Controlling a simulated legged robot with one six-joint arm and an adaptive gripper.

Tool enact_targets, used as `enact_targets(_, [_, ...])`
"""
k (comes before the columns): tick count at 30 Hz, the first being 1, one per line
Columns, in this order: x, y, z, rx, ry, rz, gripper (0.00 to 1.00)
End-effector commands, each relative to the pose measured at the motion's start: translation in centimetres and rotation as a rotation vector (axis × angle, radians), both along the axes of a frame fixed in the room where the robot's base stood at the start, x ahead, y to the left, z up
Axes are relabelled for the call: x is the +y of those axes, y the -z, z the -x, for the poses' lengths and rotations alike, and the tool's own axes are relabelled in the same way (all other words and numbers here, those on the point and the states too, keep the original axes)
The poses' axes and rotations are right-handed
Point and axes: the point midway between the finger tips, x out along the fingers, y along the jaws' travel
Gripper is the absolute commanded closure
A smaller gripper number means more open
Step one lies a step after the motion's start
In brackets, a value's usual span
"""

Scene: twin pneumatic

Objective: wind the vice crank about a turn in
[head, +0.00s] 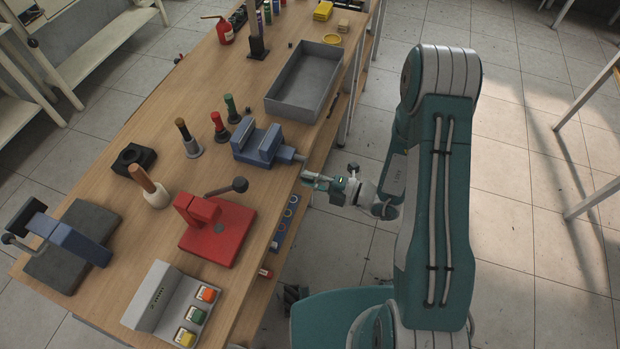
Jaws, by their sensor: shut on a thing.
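The blue vice (257,146) stands near the right edge of the wooden bench. Its grey screw shaft (291,155) sticks out to the right, toward the bench edge. My gripper (308,178) is at the bench edge, just beyond the shaft's end, reaching in from the right. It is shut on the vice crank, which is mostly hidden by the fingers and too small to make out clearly. I cannot tell the crank's exact angle.
A grey metal tray (278,108) lies behind the vice. A red lever press (222,232) and a button box (165,312) are nearer on the bench (130,205). Several upright-handled tools, such as the red-handled one (219,127), stand left of the vice.

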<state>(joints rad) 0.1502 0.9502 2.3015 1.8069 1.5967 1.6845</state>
Motion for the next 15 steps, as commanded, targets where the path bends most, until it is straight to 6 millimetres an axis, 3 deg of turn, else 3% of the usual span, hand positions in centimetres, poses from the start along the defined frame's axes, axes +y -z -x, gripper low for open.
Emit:
enact_targets(3, [-0.15,-0.11,-0.39,-0.008,0.009,0.001,1.00])
enact_targets(4, [-0.15,-0.11,-0.40,-0.008,0.009,0.001,0.67])
enact_targets(6, [-0.14,-0.09,-0.34,-0.007,0.008,0.000,0.42])
enact_targets(15, [-0.06,-0.05,-0.12,-0.004,0.003,0.001,0.42])
